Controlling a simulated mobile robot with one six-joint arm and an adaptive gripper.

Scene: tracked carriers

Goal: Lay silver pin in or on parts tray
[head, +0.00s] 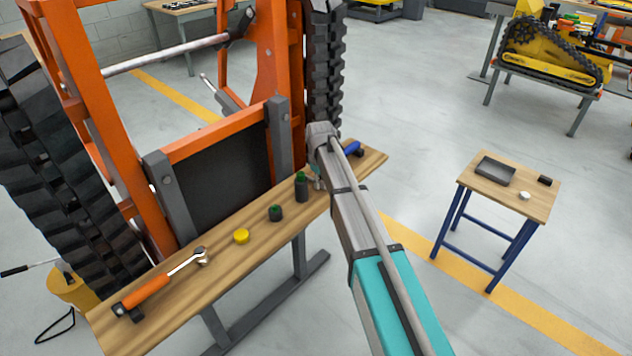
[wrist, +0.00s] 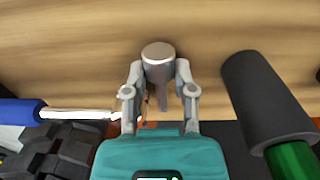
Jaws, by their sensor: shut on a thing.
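The silver pin (wrist: 158,60), with a broad round head and a thin shaft, is between the fingers of my gripper (wrist: 159,88) in the wrist view. My gripper is shut on it. The wood of the bench is behind the pin; I cannot tell whether the pin touches it. In the head view my gripper (head: 318,182) is over the long bench, beside a dark green-topped bottle, and the pin is not clearly seen there. The parts tray (head: 482,176) is a dark shallow tray on the small table at right, well apart from my gripper.
The long wooden bench (head: 222,262) holds an orange-handled ratchet (head: 150,291), a yellow cap (head: 241,236), a green-topped jar (head: 275,213), the dark bottle (head: 301,189) and a blue-handled tool (head: 352,148). The small table (head: 500,199) also bears a white piece (head: 524,196) and a black block (head: 545,180).

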